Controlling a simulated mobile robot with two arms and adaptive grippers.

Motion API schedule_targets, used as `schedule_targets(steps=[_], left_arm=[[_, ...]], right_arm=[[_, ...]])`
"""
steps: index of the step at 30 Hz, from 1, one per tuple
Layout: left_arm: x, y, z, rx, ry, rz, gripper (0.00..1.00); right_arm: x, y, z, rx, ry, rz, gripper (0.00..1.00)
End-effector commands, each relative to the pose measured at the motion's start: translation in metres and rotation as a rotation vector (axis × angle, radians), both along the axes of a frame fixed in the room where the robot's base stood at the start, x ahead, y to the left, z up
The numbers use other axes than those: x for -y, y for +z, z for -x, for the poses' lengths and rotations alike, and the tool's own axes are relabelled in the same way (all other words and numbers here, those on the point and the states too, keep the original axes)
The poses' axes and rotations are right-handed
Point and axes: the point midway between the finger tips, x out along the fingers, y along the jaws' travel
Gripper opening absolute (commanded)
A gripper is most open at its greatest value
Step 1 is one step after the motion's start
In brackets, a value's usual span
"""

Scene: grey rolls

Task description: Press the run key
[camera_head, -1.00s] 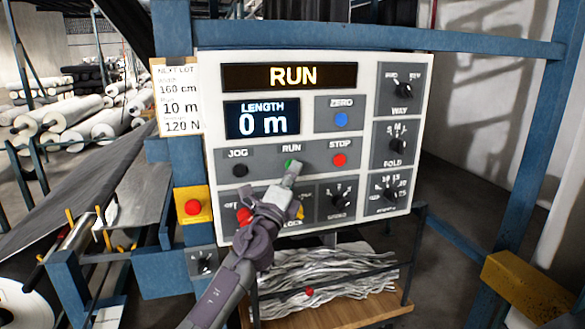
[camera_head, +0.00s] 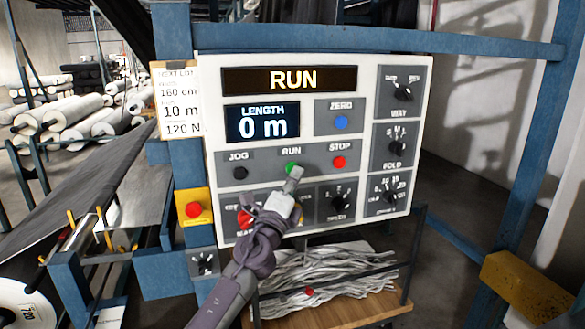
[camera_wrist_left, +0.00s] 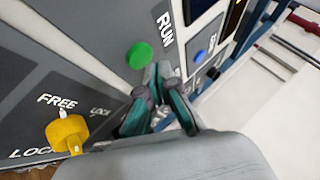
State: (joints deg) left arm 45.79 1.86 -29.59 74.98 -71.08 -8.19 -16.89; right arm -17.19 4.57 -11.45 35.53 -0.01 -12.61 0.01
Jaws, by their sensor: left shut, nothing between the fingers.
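The green run key (camera_head: 291,168) sits under the label RUN on the white control panel (camera_head: 213,110). It also shows in the left wrist view (camera_wrist_left: 139,55), round and mostly uncovered. My left gripper (camera_head: 296,174) is shut and empty. The top display (camera_head: 292,80) reads RUN and the length display (camera_head: 262,121) reads 0 m. My right gripper is not in view.
The black jog key (camera_head: 240,173) and red stop key (camera_head: 339,162) flank the run key. A yellow knob (camera_wrist_left: 68,133) is below it in the wrist view. A red button on a yellow box (camera_head: 193,209) is left of the panel. Blue frame beams surround it.

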Motion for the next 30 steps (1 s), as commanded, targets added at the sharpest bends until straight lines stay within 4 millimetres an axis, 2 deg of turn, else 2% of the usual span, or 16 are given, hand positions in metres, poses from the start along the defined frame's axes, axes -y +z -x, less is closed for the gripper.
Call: schedule_targets(steps=[5, 11, 18, 30], left_arm=[[0.002, 0.002, 0.006, -0.001, -0.001, 0.000, 0.00], [0.008, 0.003, 0.026, -0.002, -0.001, 0.001, 0.00], [0.015, 0.001, 0.045, 0.000, -0.001, 0.000, 0.00], [0.015, 0.000, 0.048, 0.000, 0.000, 0.000, 0.00]], right_arm=[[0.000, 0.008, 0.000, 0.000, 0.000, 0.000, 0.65], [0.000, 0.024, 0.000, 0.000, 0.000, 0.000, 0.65], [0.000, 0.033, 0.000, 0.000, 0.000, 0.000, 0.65], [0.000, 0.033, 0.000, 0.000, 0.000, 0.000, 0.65]])
